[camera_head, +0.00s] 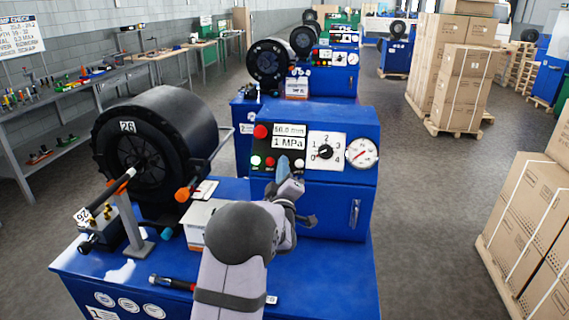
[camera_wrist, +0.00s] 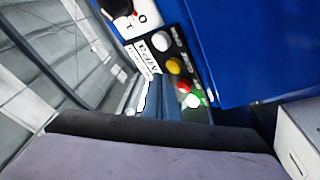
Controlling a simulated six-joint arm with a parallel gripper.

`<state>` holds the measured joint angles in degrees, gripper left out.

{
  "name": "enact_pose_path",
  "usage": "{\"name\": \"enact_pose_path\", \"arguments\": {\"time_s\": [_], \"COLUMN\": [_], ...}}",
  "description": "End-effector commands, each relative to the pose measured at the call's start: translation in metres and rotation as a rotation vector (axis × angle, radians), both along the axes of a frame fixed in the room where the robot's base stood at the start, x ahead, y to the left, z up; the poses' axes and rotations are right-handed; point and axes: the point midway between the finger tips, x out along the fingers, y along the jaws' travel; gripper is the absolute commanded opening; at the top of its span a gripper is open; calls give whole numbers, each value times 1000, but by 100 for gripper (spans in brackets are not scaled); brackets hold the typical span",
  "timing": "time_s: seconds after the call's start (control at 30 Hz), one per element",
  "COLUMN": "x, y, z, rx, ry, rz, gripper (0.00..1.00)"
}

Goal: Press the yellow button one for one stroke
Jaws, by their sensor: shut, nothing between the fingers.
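The yellow button (camera_wrist: 174,66) shows in the wrist view on the dark control panel, between a white button (camera_wrist: 162,41) and a red button (camera_wrist: 183,86); a lit green button (camera_wrist: 193,101) is at the row's end. In the head view the panel (camera_head: 262,146) is on the blue crimper's cabinet, and my gripper hides the yellow button. My gripper (camera_head: 283,168) is shut and empty, its bluish tip in front of the button row, right of the red button (camera_head: 269,161). Contact cannot be told.
A display reading 1 MPa (camera_head: 287,142), a dial (camera_head: 325,151) and a gauge (camera_head: 362,153) surround the buttons. The crimper head (camera_head: 150,150) stands left. A white box (camera_head: 196,222) is beside my arm. More crimpers stand behind; cartons (camera_head: 530,220) are at right.

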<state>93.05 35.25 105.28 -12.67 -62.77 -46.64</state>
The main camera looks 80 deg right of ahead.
Motion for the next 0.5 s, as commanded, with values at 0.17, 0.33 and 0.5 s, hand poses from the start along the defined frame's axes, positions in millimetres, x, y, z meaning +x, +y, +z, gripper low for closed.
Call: {"name": "enact_pose_path", "arguments": {"time_s": [0.17,0.33,0.5], "x": [0,0,0], "y": [-1,-4,-7], "z": [-2,-4,-5], "rx": [0,-1,0], "ry": [0,0,0], "rz": [0,0,0], "gripper": [0,0,0]}}
